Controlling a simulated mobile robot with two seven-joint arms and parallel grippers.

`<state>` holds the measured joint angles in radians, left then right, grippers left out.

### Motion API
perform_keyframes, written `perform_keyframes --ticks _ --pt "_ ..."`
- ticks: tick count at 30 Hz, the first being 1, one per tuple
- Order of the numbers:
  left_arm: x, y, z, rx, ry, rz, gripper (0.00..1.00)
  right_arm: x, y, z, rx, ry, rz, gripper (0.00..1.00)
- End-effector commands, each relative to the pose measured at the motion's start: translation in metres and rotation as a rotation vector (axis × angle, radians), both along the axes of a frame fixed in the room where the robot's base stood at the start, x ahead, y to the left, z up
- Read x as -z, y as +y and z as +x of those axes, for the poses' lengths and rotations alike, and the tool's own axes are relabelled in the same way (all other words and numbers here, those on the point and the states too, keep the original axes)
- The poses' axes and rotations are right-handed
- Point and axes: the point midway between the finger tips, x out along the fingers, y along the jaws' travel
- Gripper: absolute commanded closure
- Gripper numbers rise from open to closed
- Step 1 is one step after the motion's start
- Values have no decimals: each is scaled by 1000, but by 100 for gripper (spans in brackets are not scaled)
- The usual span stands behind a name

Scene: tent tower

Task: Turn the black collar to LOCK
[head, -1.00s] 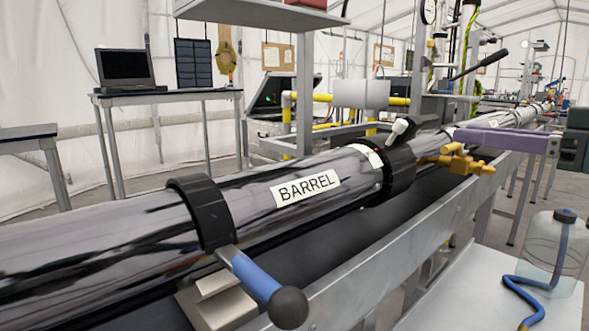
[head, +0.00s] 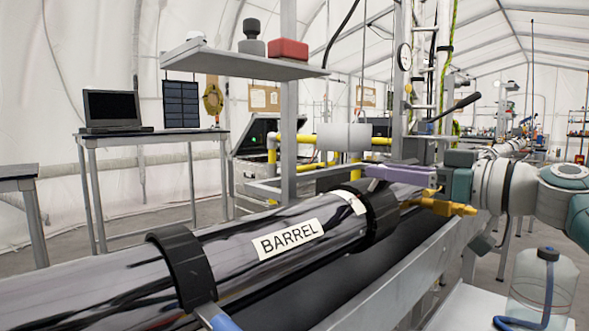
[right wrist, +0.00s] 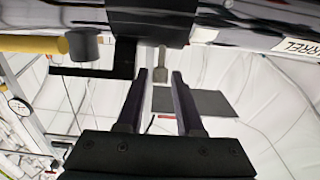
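The black collar (head: 382,210) circles the shiny barrel (head: 320,215) at its right part, next to a small white label with unreadable text. My right gripper (head: 372,172) reaches in from the right, its purple fingers over the collar's top, hiding the collar's pale lever in the head view. In the right wrist view the two fingers are apart, and the lever (right wrist: 160,64) shows between their tips with gaps at both sides. The collar (right wrist: 150,22) fills the top middle there. My left gripper is not in view.
A brass valve (head: 440,207) sticks out just right of the collar. A shelf (head: 240,64) stands behind. A clear jug (head: 543,285) is at lower right.

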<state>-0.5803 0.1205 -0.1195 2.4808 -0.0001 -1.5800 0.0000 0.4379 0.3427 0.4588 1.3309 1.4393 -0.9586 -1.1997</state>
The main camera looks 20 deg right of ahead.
Motion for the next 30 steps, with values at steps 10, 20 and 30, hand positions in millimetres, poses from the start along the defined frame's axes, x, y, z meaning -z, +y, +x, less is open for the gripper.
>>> perform_keyframes --ticks 10,20,30 --pt "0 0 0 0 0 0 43 0 0 0 0 0 1 92" --pt "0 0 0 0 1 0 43 0 0 -1 0 0 1 100" --pt "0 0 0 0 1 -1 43 0 0 -1 0 0 1 100"
